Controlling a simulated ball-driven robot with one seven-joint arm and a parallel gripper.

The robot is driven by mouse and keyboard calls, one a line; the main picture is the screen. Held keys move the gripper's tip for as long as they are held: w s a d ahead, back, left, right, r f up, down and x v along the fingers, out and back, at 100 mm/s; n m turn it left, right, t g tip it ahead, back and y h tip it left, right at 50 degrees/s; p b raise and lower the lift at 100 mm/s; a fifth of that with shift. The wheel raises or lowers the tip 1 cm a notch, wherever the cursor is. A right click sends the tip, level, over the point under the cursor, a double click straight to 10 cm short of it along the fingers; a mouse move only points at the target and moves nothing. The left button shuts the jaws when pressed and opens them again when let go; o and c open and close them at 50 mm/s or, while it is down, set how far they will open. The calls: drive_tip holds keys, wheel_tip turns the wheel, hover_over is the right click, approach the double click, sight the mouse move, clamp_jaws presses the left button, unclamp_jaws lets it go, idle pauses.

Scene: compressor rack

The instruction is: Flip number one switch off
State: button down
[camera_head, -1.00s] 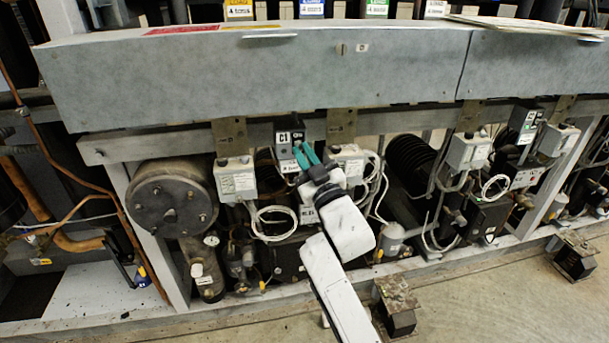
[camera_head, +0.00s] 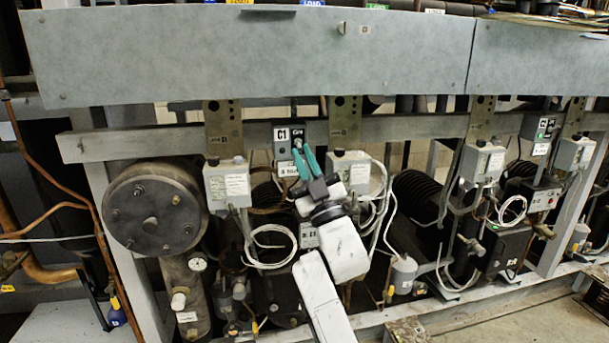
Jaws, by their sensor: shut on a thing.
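The number one switch box, a dark box labelled C1 (camera_head: 283,134), hangs on the rack's rail left of centre. A small white label plate (camera_head: 288,170) sits below it. My gripper (camera_head: 301,147) reaches up to the box from below right. Its two teal fingers are at the right part of the box's face, shut on the switch. The switch itself is hidden behind the fingertips, so I cannot see which way it is set.
Grey junction boxes (camera_head: 228,184) and (camera_head: 349,172) flank the C1 box, with loose white cables below. A round metal cylinder end (camera_head: 153,208) is at the left. A long grey panel (camera_head: 250,55) overhangs above. A similar C2 box (camera_head: 540,127) is farther right.

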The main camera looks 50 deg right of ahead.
drive_tip(key=shift+d+f+n+t+b, duration=0.15)
drive_tip(key=shift+n+t+b, duration=0.15)
drive_tip(key=shift+b, duration=0.2)
drive_tip(key=c, duration=1.2)
unclamp_jaws()
drive_tip(key=p+v, duration=0.1)
drive_tip(key=v, duration=0.9)
drive_tip(key=shift+s+f, duration=0.2)
drive_tip(key=shift+f, duration=0.1)
